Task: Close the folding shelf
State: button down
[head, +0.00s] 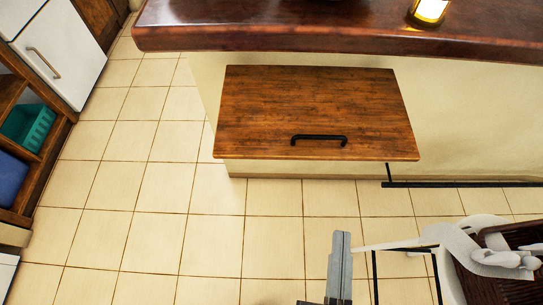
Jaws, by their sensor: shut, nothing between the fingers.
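The folding shelf (315,90) is a brown wooden panel below the counter, at the top middle of the head view. It looks folded out, roughly level, from the cream wall. A black bar handle (319,138) sits on its upper face near the front edge. My gripper (342,238) is the grey narrow part at the bottom, right of centre. Its fingers look together and empty. It is nearer to me than the shelf's front edge and apart from the shelf and handle. The underside of the shelf and its hinge or supports are hidden.
A dark red-brown counter (330,38) overhangs the shelf, with a lit lamp (430,10) on it. A white and dark brown piece of furniture, perhaps a chair (500,260), stands at lower right. Cabinets (60,55) line the left. The tiled floor (160,190) between is clear.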

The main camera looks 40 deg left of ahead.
jog(key=w+a+r+n+g+y+b, duration=0.1)
jog(key=w+a+n+g+y, duration=0.15)
jog(key=a, duration=1.25)
jog(key=h+p, duration=0.2)
send_over(270, 159)
jog(key=s, duration=0.1)
notch_tip(270, 159, down, 6)
jog(key=f, duration=0.1)
jog(key=d+f+g, duration=0.1)
jog(key=f, duration=0.1)
jog(key=shift+s+m, duration=0.2)
jog(key=shift+m, duration=0.05)
jog(key=shift+f, duration=0.6)
jog(key=shift+f, duration=0.1)
